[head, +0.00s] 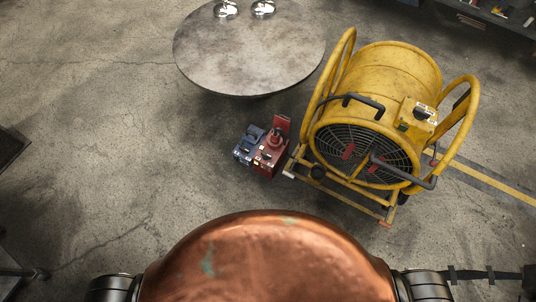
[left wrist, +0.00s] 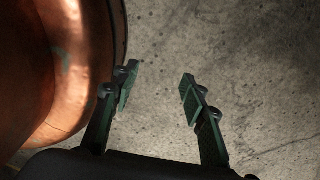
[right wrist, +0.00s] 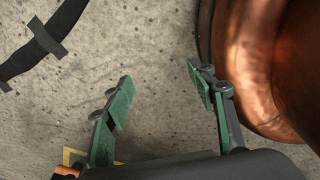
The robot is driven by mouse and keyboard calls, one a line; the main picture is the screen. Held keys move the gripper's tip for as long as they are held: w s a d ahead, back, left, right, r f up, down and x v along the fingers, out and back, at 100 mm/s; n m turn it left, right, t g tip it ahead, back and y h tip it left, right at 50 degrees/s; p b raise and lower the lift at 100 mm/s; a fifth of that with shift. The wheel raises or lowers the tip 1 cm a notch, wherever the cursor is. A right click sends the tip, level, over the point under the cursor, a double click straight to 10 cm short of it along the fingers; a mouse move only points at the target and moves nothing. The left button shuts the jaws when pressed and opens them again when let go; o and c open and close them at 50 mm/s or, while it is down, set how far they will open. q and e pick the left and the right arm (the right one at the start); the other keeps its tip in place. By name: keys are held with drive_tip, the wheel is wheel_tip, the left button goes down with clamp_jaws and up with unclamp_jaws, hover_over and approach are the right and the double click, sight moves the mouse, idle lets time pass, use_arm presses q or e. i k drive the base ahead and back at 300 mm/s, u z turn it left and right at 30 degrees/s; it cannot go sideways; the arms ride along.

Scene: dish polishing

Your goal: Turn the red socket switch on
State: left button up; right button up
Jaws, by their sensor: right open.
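The red socket box (head: 270,155) stands low on the floor in the head view, right of a blue box (head: 249,145) and left of a yellow fan. It has a raised red plate at its back and a dark part on top. The switch setting is too small to tell. My left gripper (left wrist: 158,78) is open and empty, with its green-padded fingers apart over bare floor. My right gripper (right wrist: 160,74) is also open and empty over the floor. Neither gripper's fingers show in the head view, and the red box shows in neither wrist view.
The large yellow fan (head: 386,85) with a tubular frame stands close right of the red box. A round grey table (head: 250,55) with shiny metal items (head: 263,8) is behind it. A dark strap (right wrist: 40,45) lies by the right gripper. The floor at left is mostly clear.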

sight(266, 156)
drive_tip(key=z, duration=0.3)
drive_tip(key=k, duration=0.45)
drive_tip(key=z, duration=0.65)
drive_tip(key=i, duration=0.7)
drive_tip(key=u, duration=1.2)
drive_tip(key=i, duration=0.45)
drive_tip(key=u, duration=0.45)
